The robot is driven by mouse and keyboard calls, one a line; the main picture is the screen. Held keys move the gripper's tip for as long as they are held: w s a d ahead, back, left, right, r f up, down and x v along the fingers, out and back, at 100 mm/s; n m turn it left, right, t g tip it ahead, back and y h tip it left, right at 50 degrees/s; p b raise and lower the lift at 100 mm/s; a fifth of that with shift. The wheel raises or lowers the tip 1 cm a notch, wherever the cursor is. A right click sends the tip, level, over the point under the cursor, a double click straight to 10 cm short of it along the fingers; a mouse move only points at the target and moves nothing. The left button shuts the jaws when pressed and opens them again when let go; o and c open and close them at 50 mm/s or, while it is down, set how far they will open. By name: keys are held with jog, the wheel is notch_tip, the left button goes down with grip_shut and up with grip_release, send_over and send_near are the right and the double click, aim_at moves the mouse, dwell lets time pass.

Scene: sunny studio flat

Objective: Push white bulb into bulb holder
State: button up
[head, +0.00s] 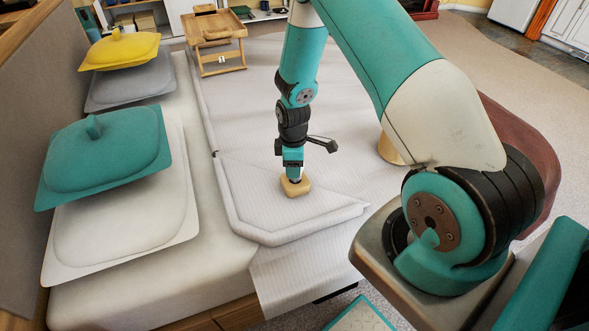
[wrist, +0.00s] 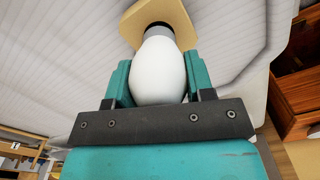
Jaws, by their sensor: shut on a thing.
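The white bulb (wrist: 160,80) is between the two teal fingers of my gripper (wrist: 157,60) in the wrist view, and the gripper is shut on it. The bulb's grey base points at the tan bulb holder (wrist: 180,12) and meets or overlaps it in the picture. I cannot tell how deep the base sits. In the head view my gripper (head: 292,172) points down right over the holder (head: 296,189), which rests on the white striped bedspread. The bulb is hidden in the head view.
The bedspread (head: 250,115) is clear around the holder. Teal (head: 105,145), white and yellow (head: 123,48) cushions lie along the left side of the bed. A wooden tray table (head: 213,35) stands at the far end. A wooden piece of furniture (wrist: 295,95) is at the wrist view's right.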

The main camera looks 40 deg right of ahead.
jog(key=shift+r+p, duration=1.6)
jog(key=shift+r, duration=0.65)
